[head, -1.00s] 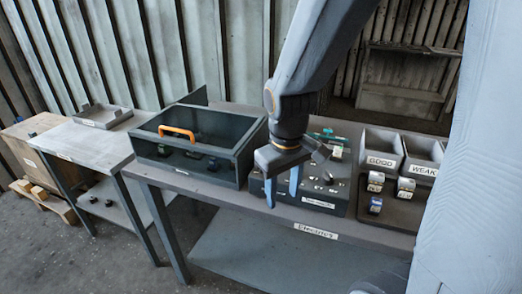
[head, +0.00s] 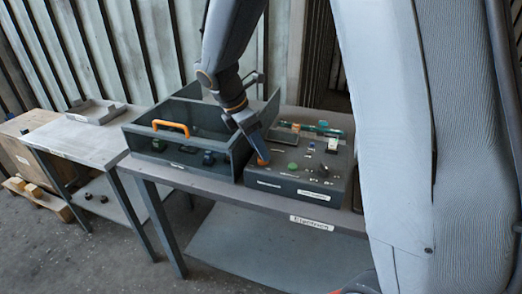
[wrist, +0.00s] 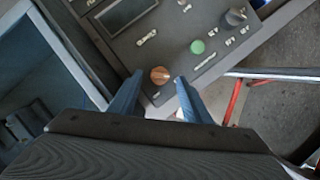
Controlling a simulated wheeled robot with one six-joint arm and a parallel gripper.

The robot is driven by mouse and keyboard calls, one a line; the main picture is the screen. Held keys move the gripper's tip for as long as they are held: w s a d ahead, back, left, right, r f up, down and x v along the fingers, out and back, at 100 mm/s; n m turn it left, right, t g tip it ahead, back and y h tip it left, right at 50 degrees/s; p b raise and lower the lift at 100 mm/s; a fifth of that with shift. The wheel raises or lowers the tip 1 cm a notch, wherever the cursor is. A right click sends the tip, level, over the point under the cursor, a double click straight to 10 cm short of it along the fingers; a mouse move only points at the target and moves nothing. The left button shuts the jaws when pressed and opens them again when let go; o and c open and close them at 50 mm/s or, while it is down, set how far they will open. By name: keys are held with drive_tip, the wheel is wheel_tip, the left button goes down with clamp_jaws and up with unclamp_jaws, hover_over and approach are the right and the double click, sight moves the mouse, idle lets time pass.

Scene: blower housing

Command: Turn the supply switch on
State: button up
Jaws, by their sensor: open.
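A dark control box (head: 293,186) stands on the bench. Its sloping top carries an orange-brown knob (head: 262,162), a green button (head: 292,167) and a black knob (head: 323,170). Their labels are too small to read, so I cannot tell which control is the supply switch. My gripper (head: 263,156) slants down over the left front of the box, at the orange-brown knob. In the wrist view its blue fingers are open, and the orange-brown knob (wrist: 160,75) shows between the tips. I cannot tell whether they touch it. The green button (wrist: 197,46) and black knob (wrist: 236,17) lie beyond.
A dark open-topped case (head: 214,158) with an orange handle (head: 171,127) stands close on the left of the control box. The bench edge (head: 280,209) runs along the front. A second table (head: 72,141) stands further left. My own body hides the right side.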

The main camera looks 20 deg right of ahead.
drive_tip(key=shift+x, duration=1.25)
drive_tip(key=c, duration=1)
drive_tip(key=shift+c, duration=0.2)
